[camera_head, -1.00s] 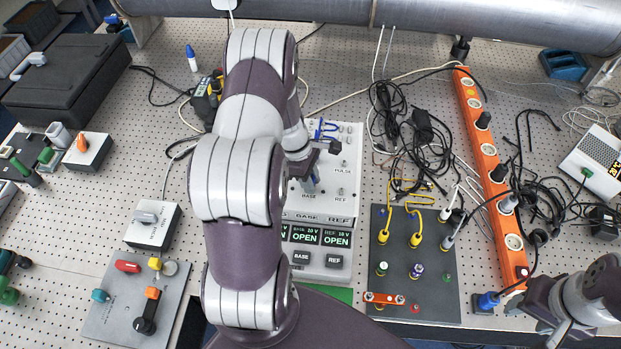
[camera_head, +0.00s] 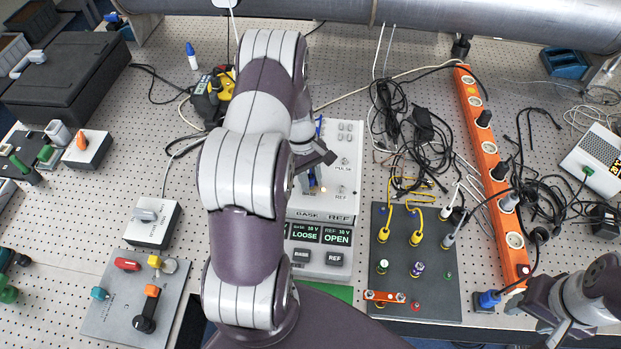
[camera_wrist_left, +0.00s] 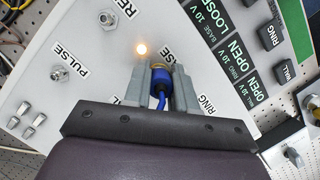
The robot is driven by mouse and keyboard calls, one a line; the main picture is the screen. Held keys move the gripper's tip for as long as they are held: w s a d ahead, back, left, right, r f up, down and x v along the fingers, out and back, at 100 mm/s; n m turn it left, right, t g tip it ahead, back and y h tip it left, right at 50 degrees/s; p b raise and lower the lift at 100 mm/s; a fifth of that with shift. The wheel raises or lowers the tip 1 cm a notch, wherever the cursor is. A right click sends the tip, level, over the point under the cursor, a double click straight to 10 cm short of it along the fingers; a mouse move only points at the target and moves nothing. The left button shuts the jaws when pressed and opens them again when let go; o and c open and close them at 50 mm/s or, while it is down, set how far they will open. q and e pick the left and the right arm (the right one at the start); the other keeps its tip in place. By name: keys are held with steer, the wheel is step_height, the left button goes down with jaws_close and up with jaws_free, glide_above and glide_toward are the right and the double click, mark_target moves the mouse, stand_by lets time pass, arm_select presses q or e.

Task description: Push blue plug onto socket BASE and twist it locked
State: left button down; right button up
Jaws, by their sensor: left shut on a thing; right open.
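The blue plug (camera_wrist_left: 160,76) with its blue cable is between the fingers of my left gripper (camera_wrist_left: 160,82) in the left wrist view, its front end against the white panel. My left gripper is shut on it. A small lamp (camera_wrist_left: 141,49) glows beside the plug. The display (camera_head: 305,235) on the white test box (camera_head: 322,214) reads LOOSE in the base field and OPEN in the REF field. In the head view my left arm covers much of the box. My right gripper (camera_head: 540,310) is open and empty at the lower right.
A dark panel (camera_head: 440,300) with yellow leads and an orange socket strip (camera_head: 488,160) stand to the right. Loose black cables (camera_head: 415,130) lie between. A grey switch panel (camera_head: 115,315) sits at lower left. A large pipe (camera_head: 400,12) crosses the back.

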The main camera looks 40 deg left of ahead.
arm_select(q)
steer(key=m+g, duration=0.1)
steer(key=m, duration=0.3)
steer(key=shift+f+m+y, duration=0.1)
steer(key=shift+m+y, duration=0.3)
steer(key=c, duration=0.8)
jaws_free()
steer(key=shift+c, duration=0.2)
steer(key=shift+a, duration=0.1)
